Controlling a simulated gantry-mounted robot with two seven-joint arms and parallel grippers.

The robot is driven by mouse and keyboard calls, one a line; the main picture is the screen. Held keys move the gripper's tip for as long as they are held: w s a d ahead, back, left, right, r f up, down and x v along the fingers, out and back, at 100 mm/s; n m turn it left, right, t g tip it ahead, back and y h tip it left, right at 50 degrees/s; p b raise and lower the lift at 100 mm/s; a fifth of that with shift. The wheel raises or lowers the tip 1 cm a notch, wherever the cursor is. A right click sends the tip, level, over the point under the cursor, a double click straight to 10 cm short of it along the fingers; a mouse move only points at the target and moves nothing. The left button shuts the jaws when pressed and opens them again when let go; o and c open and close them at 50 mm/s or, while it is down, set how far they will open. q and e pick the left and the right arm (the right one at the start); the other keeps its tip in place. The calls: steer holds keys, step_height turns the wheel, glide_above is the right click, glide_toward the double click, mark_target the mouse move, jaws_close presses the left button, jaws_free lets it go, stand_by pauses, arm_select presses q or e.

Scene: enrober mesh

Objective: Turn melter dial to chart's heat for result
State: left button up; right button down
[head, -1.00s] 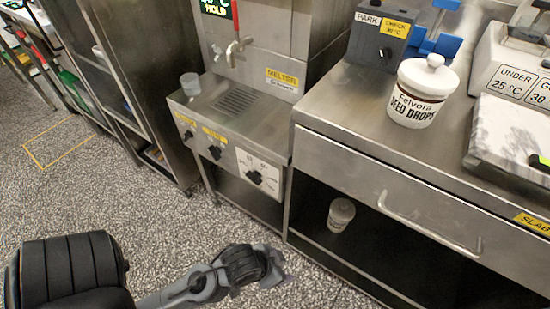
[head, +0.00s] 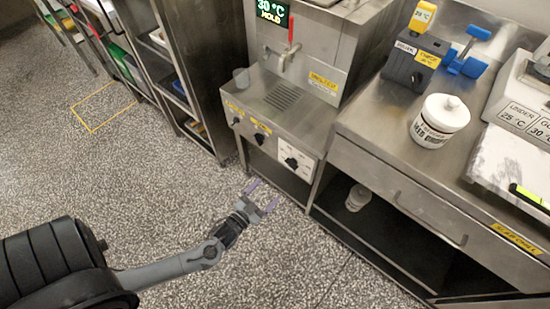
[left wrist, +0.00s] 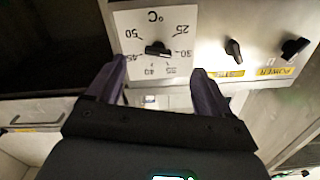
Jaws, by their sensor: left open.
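The steel melter (head: 262,88) has a white dial plate (head: 308,166) at the right of its front, carrying a black dial (head: 291,163). In the left wrist view the plate appears upside down, with °C marks from 25 to 50 around the dial (left wrist: 158,48); I cannot tell exactly where its pointer sits. The melter's display (head: 272,14) reads 30 °C HOLD. My left gripper (head: 264,196) is open and empty, below and in front of the dial, apart from it. Its two fingers (left wrist: 158,72) show below the dial in the left wrist view. My right gripper is out of view.
Two more black knobs (left wrist: 234,50) sit on the same front panel, one near a POWER label. A lidded SEED DROPS jar (head: 440,120) and a dark block (head: 415,65) stand on the counter. A panel (head: 520,115) reading "UNDER 25 °C" is at the right.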

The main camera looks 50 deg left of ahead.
mark_target(292, 164)
arm_select(q)
steer(key=w+r+b, duration=0.2)
steer(key=w+b, duration=0.1)
steer(key=w, duration=0.9)
steer(key=shift+a, duration=0.4)
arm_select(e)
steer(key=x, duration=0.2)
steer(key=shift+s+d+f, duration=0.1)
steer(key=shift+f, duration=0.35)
